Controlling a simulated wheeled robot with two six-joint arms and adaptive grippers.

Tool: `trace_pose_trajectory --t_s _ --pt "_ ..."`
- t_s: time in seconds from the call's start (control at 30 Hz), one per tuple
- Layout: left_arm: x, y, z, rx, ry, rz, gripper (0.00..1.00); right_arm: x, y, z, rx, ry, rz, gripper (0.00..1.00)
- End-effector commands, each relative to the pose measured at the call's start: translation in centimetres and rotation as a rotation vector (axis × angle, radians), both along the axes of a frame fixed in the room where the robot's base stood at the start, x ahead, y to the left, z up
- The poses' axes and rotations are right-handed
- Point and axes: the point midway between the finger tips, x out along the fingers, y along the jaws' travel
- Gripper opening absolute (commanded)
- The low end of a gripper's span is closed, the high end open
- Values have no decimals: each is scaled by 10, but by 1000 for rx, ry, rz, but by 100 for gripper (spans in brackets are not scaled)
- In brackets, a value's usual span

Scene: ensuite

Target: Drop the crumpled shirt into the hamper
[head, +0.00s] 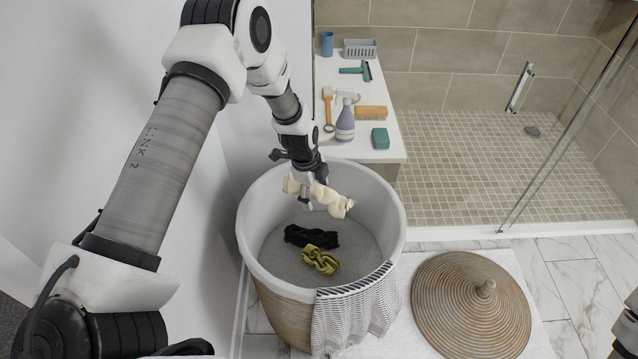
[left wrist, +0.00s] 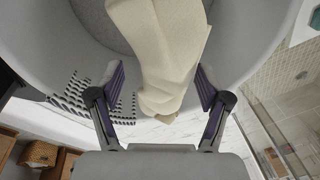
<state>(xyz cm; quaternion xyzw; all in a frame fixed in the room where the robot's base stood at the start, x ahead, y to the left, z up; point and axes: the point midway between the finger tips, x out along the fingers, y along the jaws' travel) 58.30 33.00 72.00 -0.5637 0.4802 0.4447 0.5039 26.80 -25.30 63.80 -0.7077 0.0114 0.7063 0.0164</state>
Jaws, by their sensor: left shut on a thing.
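The crumpled shirt (head: 334,201) is cream-coloured and bunched up. My left gripper (head: 312,190) is shut on it and holds it over the open mouth of the hamper, near the back of the rim. In the left wrist view the shirt (left wrist: 160,50) hangs between the two fingers of the left gripper (left wrist: 160,88). The hamper (head: 257,262) is round, with a pale lining and a wicker outside. On its floor lie a black cloth (head: 312,236) and an olive-green cloth (head: 320,260). My right gripper cannot be made out; only a dark part shows at the right edge.
A striped towel (head: 352,318) hangs over the hamper's front right rim. A woven lid (head: 471,306) lies on a white mat to the right. A white bench (head: 385,150) behind holds a spray bottle (head: 345,122), brushes and a sponge. A glass shower panel stands at the right.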

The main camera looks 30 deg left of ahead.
Motion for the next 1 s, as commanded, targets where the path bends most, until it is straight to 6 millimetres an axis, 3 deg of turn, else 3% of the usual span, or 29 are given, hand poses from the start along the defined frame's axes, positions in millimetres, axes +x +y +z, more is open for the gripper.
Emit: trace_pose_trajectory --t_s 0.17,0.5,0.8,0.83,0.9,1.0 --pt "-1 0 -12 0 1 1 31 0 0 -8 0 1 0 40" --pt "-1 0 -57 0 0 1 31 0 0 -33 0 1 0 40" --pt "0 0 -59 0 -1 1 31 0 0 -33 0 0 0 40" --pt "0 0 -59 0 -1 1 81 0 0 -33 0 0 0 40" --pt "-1 0 -59 0 0 1 100 0 0 -33 0 0 0 40" --pt "-1 0 -59 0 0 1 100 0 0 -33 0 0 0 40"
